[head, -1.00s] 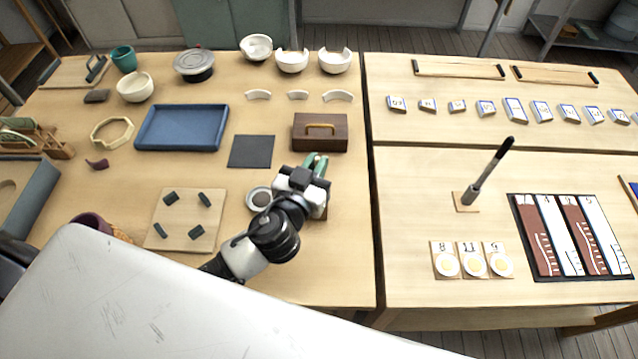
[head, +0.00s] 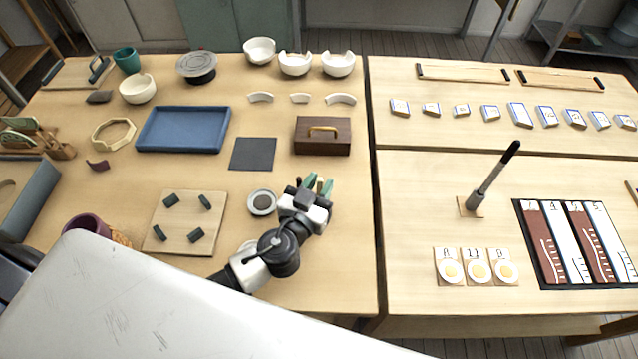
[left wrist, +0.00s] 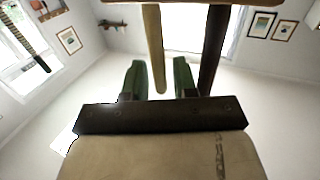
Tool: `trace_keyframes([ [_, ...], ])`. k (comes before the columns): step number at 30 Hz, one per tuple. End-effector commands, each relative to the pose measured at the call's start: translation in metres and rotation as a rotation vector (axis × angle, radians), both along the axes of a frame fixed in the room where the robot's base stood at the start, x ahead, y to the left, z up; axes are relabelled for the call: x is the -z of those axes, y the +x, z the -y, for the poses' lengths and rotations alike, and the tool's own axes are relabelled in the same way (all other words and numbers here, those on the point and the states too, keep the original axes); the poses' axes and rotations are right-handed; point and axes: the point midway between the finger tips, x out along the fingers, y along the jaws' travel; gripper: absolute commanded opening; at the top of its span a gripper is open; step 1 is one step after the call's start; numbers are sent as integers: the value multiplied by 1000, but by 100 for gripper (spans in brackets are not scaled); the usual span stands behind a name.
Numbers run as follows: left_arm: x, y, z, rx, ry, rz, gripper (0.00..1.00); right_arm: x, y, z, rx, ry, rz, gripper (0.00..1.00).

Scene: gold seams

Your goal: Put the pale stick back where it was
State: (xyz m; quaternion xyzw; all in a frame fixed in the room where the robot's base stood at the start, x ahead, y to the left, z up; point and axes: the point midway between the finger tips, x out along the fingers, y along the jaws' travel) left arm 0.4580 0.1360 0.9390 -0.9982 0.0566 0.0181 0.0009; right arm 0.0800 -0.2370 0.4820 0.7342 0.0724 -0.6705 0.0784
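My left gripper (head: 319,184) is low over the front right part of the left table, just right of a small round grey dish. Its green fingers also show in the left wrist view (left wrist: 160,78); they are open. The pale stick (left wrist: 154,45) is in the gap between the fingers, with a narrow gap on each side. A dark stick (left wrist: 212,50) runs beside it, to the right of the right finger. Both sticks come from a tan block (left wrist: 180,2) at the top edge of the wrist view. My right gripper is not in view.
The round dish (head: 262,202) is close by the gripper. A brown box with a handle (head: 322,148) stands behind it, and a dark square mat (head: 252,154) lies back left. A board with dark pieces (head: 160,240) lies to the left. The table's right edge is near.

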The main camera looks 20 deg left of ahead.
Motion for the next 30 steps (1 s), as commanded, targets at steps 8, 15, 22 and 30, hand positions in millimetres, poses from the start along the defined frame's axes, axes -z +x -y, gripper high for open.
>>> trace_keyframes([
  [8, 0, 0, 0, 0, 1, 0, 37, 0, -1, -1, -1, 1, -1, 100],
  [15, 0, -13, -1, 0, -1, -1, 37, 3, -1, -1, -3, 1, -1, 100],
  [22, 0, -62, -7, 0, -2, -3, 37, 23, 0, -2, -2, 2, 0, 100],
  [30, -3, -106, -12, 1, 0, -1, 37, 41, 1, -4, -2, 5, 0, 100],
])
